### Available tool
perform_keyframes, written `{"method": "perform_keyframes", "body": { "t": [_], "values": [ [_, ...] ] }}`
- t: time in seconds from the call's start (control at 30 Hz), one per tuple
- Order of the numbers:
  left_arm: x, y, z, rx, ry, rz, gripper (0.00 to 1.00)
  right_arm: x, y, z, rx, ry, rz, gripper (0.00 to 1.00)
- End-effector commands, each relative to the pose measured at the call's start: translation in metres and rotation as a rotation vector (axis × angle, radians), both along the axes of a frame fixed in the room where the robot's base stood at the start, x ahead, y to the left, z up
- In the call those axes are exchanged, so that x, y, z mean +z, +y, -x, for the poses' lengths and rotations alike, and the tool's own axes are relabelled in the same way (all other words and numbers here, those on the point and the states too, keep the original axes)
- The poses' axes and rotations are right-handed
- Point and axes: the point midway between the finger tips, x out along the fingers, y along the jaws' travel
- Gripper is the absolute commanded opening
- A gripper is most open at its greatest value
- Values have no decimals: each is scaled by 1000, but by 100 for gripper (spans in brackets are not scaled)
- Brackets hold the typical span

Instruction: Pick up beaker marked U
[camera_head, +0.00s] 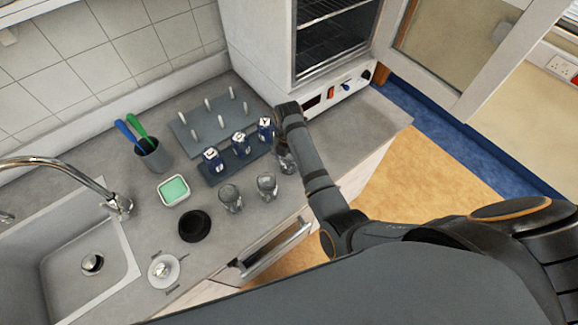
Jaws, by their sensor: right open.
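Three small clear glass beakers stand in a row near the front of the grey counter: a left one (230,199), a middle one (267,187) and a right one (287,164). Any letters on them are too small to read, so I cannot tell which is marked U. My right gripper (281,148) is open and points down just above and behind the right beaker, partly hiding it. I cannot tell whether the fingers touch it. My left gripper is out of view.
Several blue-and-white bottles (240,144) stand on a dark rack behind the beakers. A pegged board (184,133) is further back. A green-filled dish (173,189), a black round piece (194,226) and a sink (60,262) lie left. The counter at right is clear.

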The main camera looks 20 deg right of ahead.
Motion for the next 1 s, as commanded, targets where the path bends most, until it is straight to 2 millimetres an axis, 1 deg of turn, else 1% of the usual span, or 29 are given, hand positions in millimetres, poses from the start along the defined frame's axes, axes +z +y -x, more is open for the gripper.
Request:
{"method": "perform_keyframes", "body": {
  "t": [0.03, 0.27, 0.37, 0.7, 0.73, 1.0],
  "values": [
    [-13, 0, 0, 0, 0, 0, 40, -11, 0, -1, 0, -1, 0, 80],
    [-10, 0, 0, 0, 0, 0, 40, -7, 0, 0, 0, -1, 0, 80],
    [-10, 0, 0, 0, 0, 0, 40, -6, 0, 0, 0, -1, 0, 69],
    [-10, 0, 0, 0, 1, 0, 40, -7, 0, 0, 0, -1, -1, 23],
    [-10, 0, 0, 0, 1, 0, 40, -7, 0, 0, 0, -1, -1, 20],
    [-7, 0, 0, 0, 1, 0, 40, -4, 0, 0, 0, -1, -1, 20]
  ]
}}
